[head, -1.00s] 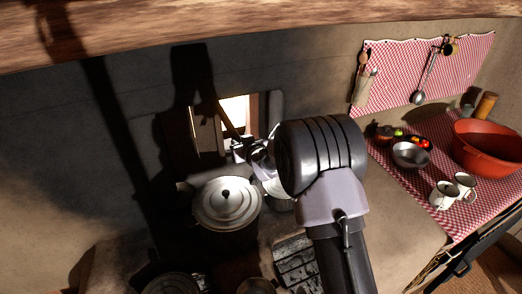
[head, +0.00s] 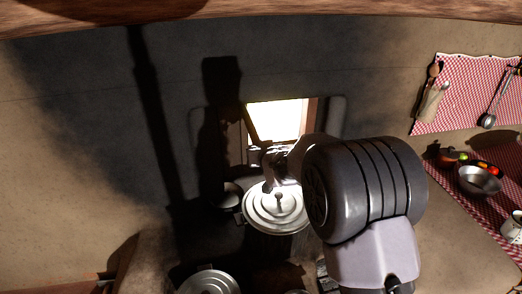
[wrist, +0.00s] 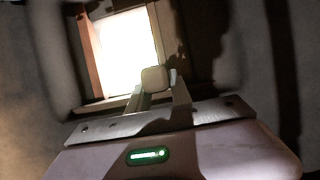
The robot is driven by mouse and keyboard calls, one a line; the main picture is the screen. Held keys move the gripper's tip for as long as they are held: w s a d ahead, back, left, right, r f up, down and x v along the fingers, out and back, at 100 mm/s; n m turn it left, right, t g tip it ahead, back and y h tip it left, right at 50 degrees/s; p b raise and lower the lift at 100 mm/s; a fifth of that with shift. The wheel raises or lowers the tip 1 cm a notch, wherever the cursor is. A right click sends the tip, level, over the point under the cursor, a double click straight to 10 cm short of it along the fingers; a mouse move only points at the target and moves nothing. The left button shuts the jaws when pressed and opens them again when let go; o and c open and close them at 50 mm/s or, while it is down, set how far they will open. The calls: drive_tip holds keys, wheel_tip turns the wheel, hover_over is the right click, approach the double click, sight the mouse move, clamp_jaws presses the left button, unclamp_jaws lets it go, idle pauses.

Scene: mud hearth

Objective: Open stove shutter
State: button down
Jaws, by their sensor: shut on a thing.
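The stove shutter (head: 235,145) is a dark panel at the left of a bright, wood-framed opening in the sooty wall in the head view. Much of the panel lies in my arm's shadow. In the wrist view it is the dark panel (wrist: 190,45) to the right of the bright opening. My gripper (head: 266,156) is in front of the opening's lower part. In the wrist view my gripper (wrist: 156,86) is shut on a small, pale, rounded knob (wrist: 155,77). The knob's join to the shutter is hidden. The opening is largely uncovered.
A lidded metal pot (head: 275,208) stands just below my gripper, with another lid (head: 208,284) at the lower front. A steel bowl (head: 479,181) and white mug (head: 514,229) are on the checked cloth at right. A wooden beam (head: 200,20) crosses the top.

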drive_tip(key=c, duration=1.2)
unclamp_jaws()
drive_tip(key=shift+o, duration=0.2)
drive_tip(key=shift+s+r, duration=0.1)
drive_tip(key=p+v, duration=0.2)
drive_tip(key=v, duration=1.5)
drive_tip(key=shift+s+d, duration=0.1)
